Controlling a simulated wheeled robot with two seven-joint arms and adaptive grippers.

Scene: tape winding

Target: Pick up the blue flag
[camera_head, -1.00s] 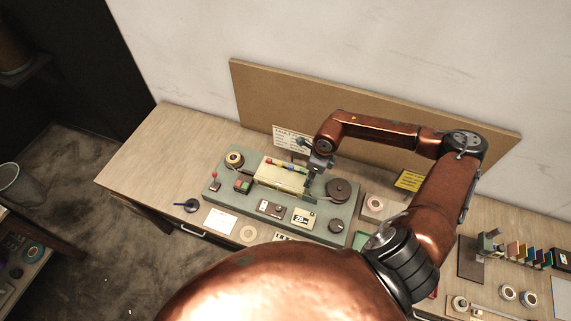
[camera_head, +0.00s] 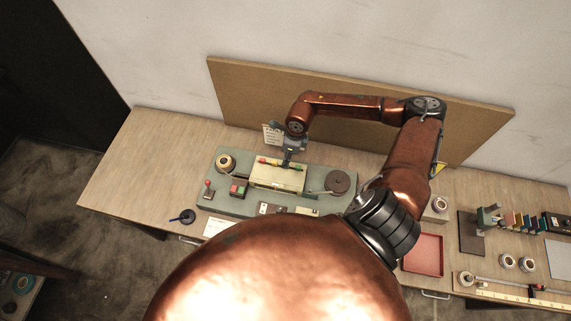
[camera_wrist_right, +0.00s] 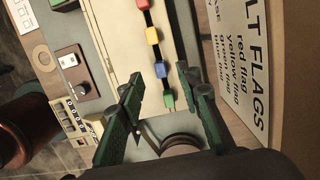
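A row of small colored flags lies along a dark strip on a cream box (camera_head: 277,177). In the right wrist view the order from top is red flag (camera_wrist_right: 143,4), yellow flag (camera_wrist_right: 152,36), blue flag (camera_wrist_right: 161,69) and green flag (camera_wrist_right: 168,100). My right gripper (camera_head: 288,161) is over the flags in the head view. In the right wrist view my right gripper (camera_wrist_right: 162,78) is open, its two green fingers apart. The blue flag appears between the fingertips and the green flag deeper between the fingers. Contact cannot be told. My left gripper is not in view.
The cream box is on a grey-green machine base (camera_head: 315,203) with a dark reel (camera_head: 338,181) at right and a tape roll (camera_head: 225,163) at left. A flag-list sign (camera_wrist_right: 240,60) and a brown board (camera_head: 360,105) stand behind. A red tray (camera_head: 423,254) lies to the right.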

